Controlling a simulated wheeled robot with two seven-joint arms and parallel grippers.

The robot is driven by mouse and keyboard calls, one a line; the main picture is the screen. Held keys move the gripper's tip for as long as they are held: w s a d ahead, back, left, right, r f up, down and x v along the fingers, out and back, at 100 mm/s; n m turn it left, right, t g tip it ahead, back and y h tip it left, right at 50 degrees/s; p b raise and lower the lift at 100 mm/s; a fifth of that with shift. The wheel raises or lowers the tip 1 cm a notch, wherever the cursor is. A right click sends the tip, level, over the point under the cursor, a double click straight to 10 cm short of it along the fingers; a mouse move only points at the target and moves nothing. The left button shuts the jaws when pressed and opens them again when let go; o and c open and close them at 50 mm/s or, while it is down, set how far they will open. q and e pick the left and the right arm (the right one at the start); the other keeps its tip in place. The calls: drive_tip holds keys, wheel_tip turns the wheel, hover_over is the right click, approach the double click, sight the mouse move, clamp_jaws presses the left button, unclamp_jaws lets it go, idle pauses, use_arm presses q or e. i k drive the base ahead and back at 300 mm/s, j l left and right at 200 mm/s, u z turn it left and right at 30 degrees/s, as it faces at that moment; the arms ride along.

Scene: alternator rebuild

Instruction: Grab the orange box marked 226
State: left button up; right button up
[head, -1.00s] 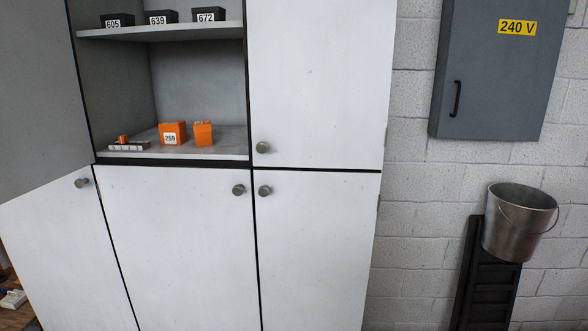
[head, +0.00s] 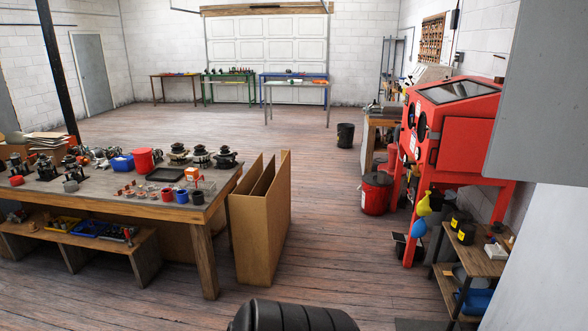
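No orange box with a readable 226 shows in the head view now. Small orange items (head: 192,172) stand near the right end of the wooden workbench (head: 150,208), too small to read any marking. Neither of my grippers is in view.
A cardboard box (head: 258,225) stands on the floor beside the bench. A red blasting cabinet (head: 455,135), a red drum (head: 376,193) and a small shelf (head: 478,262) line the right. A black rounded object (head: 290,316) is at the bottom edge. The middle floor is open.

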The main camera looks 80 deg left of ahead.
sight(190, 174)
drive_tip(key=j+u, duration=0.1)
drive_tip(key=u, duration=3.4)
drive_tip(key=i+j+u, duration=0.3)
drive_tip(key=i, duration=0.2)
drive_tip(key=i+j+u, duration=0.35)
drive_tip(key=i, duration=0.2)
drive_tip(key=i+u, duration=0.3)
drive_tip(key=i, duration=0.2)
drive_tip(key=i+z, duration=0.35)
drive_tip(key=i+j+z, duration=0.35)
drive_tip(key=i, duration=0.2)
drive_tip(key=i+j+z, duration=0.35)
drive_tip(key=i+l, duration=0.1)
